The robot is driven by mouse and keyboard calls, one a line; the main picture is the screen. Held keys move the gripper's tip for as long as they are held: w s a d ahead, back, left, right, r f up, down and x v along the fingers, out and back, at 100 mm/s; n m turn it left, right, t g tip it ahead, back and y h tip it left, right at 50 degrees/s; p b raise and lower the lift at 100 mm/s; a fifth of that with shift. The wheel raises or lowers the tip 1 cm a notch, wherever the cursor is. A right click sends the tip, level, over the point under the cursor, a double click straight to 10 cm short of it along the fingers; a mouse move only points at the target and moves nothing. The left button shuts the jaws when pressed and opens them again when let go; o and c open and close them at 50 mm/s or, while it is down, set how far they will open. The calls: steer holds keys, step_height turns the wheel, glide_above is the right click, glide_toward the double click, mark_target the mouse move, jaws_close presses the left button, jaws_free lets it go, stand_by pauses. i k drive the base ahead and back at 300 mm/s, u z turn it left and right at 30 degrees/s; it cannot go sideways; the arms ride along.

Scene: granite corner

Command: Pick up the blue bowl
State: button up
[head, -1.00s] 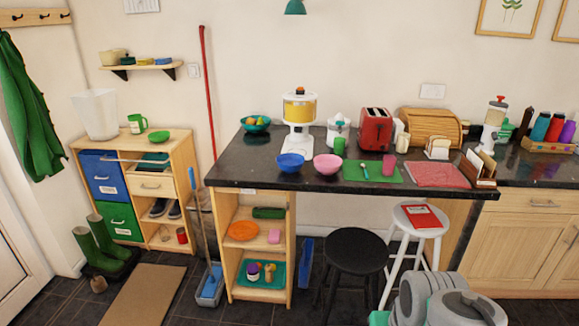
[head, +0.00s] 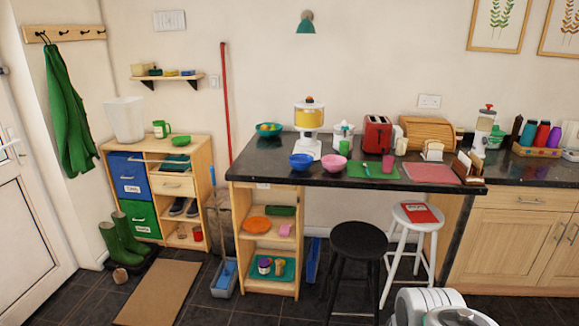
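The blue bowl (head: 301,161) stands upright on the dark granite counter (head: 262,168), near its front edge and left of the pink bowl. It looks empty. The pink bowl (head: 334,165) stands close beside it on the right. A white dispenser with a yellow tank (head: 308,118) stands just behind the blue bowl. My gripper does not show; only grey and white parts of my arm are at the bottom right, well away from the bowl.
A green mat (head: 352,171), a red toaster (head: 377,134) and a teal bowl (head: 269,129) are also on the counter. A black stool (head: 358,240) and a white stool (head: 415,220) stand in front. Open floor lies before the shelf unit (head: 272,286) under the counter.

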mark_target(299, 161)
steer(key=u, duration=0.7)
steer(key=i, duration=0.8)
steer(key=u, duration=0.95)
steer(key=i, duration=1.85)
steer(key=z, duration=1.3)
steer(key=i, duration=0.7)
steer(key=z, duration=0.7)
steer(key=i, duration=0.5)
